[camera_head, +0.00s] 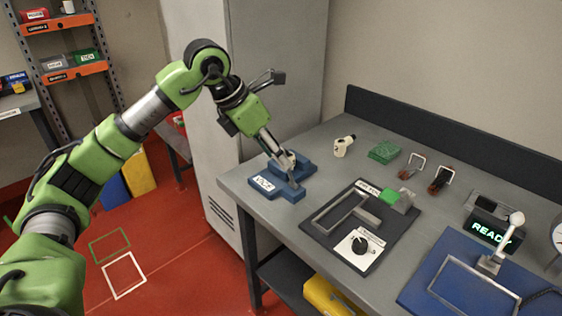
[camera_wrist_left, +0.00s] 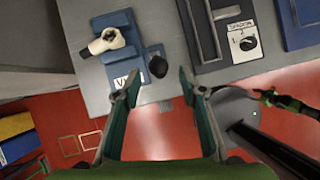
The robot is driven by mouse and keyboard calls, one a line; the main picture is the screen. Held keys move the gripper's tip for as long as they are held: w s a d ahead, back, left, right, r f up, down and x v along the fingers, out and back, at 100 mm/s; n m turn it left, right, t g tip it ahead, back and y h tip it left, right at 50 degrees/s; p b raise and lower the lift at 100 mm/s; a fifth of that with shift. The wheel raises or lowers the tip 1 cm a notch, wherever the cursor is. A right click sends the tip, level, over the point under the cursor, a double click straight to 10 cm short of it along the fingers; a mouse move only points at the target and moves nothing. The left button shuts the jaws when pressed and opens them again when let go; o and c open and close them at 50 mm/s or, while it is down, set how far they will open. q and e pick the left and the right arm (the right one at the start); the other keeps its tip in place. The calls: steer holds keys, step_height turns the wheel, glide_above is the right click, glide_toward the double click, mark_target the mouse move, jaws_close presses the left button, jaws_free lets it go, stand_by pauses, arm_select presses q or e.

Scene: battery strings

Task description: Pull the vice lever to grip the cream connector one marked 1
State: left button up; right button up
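The blue vice (camera_head: 262,187) stands at the left front corner of the grey table. In the left wrist view the vice (camera_wrist_left: 122,24) has a cream connector (camera_wrist_left: 106,40) lying at its jaws; its number is not readable. The lever's black round knob (camera_wrist_left: 158,67) sticks out beside the vice. My left gripper (camera_wrist_left: 159,78) is open, with the knob just ahead, between the lines of its fingers, apparently not touching. In the head view the left gripper (camera_head: 285,165) hangs over the vice and hides the connector and knob. My right gripper is not clearly visible.
Another cream connector (camera_head: 343,146) and a green block (camera_head: 384,151) lie behind the vice. A dark board with a rotary switch (camera_head: 360,246) lies to its right. A blue mat (camera_head: 421,292) with a white lever is farther right. A grey cabinet (camera_head: 205,110) stands left.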

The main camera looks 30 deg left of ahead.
arm_select(q)
steer(key=v, duration=0.8)
steer(key=shift+d, duration=0.1)
